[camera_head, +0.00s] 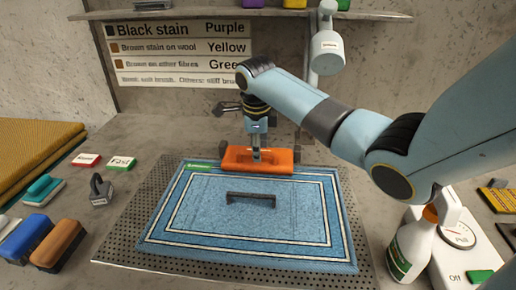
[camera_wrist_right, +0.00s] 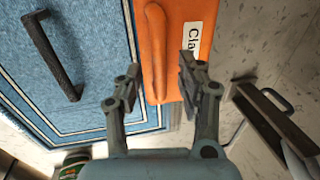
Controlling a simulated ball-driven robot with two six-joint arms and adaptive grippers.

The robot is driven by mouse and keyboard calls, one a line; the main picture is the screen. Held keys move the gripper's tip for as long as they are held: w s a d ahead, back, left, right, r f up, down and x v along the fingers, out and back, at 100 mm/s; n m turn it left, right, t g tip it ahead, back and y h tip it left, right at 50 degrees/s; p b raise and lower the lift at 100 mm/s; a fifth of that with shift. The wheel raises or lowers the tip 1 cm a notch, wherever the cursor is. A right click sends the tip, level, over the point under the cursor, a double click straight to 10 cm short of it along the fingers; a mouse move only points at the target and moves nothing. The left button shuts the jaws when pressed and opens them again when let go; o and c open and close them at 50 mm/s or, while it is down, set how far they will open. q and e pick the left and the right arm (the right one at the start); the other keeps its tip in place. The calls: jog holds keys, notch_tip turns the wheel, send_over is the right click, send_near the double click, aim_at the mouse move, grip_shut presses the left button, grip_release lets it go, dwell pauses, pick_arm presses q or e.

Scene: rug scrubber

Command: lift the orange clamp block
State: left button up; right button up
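The orange clamp block (camera_head: 279,162) lies across the far edge of the blue rug (camera_head: 190,225), with a raised orange bar along its top. It also shows in the right wrist view (camera_wrist_right: 178,20), with a white label. My right gripper (camera_head: 257,155) reaches down to the block. In the wrist view my right gripper (camera_wrist_right: 160,68) has its fingers spread, one on each side of the raised bar (camera_wrist_right: 156,50); a gap shows between bar and fingers. Whether the fingertips touch the block is unclear. My left gripper is not in view.
A dark handle (camera_head: 251,199) stands on the rug's middle, on a perforated board (camera_head: 130,235). Brushes (camera_head: 57,245) and a grey weight-like object (camera_head: 101,190) sit left. A spray bottle (camera_head: 411,245) stands right.

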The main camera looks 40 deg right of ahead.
jog(key=shift+f, duration=0.25)
grip_shut()
dwell(0.3)
